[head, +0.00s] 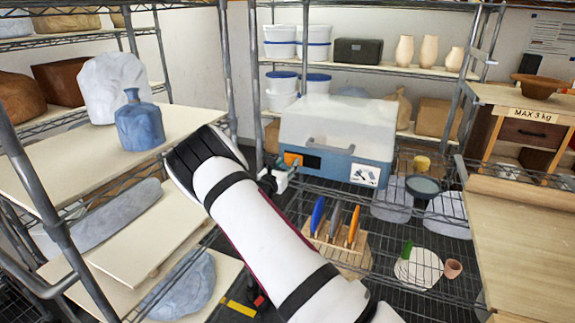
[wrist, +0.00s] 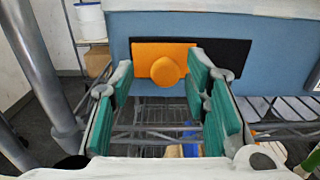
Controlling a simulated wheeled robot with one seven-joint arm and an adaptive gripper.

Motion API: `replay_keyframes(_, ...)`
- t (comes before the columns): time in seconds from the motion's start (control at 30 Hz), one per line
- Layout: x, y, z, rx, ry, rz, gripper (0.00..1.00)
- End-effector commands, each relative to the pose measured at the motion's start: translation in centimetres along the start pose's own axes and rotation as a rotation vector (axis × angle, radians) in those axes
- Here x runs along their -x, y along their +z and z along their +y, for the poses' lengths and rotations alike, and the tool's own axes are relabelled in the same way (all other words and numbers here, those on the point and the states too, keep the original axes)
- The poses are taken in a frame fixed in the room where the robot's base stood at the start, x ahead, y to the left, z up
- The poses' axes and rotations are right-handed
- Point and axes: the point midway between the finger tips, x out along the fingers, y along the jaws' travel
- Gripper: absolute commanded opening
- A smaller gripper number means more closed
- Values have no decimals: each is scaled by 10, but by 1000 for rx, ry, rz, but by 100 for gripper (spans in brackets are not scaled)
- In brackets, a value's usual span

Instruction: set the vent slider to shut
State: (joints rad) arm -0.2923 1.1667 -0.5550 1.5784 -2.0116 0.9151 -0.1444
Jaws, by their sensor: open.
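The vent slider is an orange plate with a round orange knob (wrist: 168,71) on the front of a blue box (wrist: 270,32). The plate sits at the left of a dark slot (wrist: 228,55), and the slot's right part shows bare. In the head view the orange slider (head: 291,159) is on the front of the box (head: 335,135). My gripper (wrist: 162,80) is open, its green-padded fingers to the left and right of the knob. I cannot tell how deep the knob sits between them. My gripper (head: 274,180) shows small in the head view, just below the slider.
The box has a white lid (head: 335,112) and stands on a wire shelf. A wooden rack (head: 335,248) with several coloured discs is on the lower shelf. A metal post (wrist: 42,60) rises to the left in the wrist view. A dark round pan (head: 422,186) is right of the box.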

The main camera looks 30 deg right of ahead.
Motion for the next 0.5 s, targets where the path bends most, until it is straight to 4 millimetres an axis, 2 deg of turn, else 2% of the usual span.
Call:
replay_keyframes(0.3, 64, 0, 2, 0, 5, 2, 42)
replay_keyframes(0.5, 95, 0, 2, -1, 4, 1, 42)
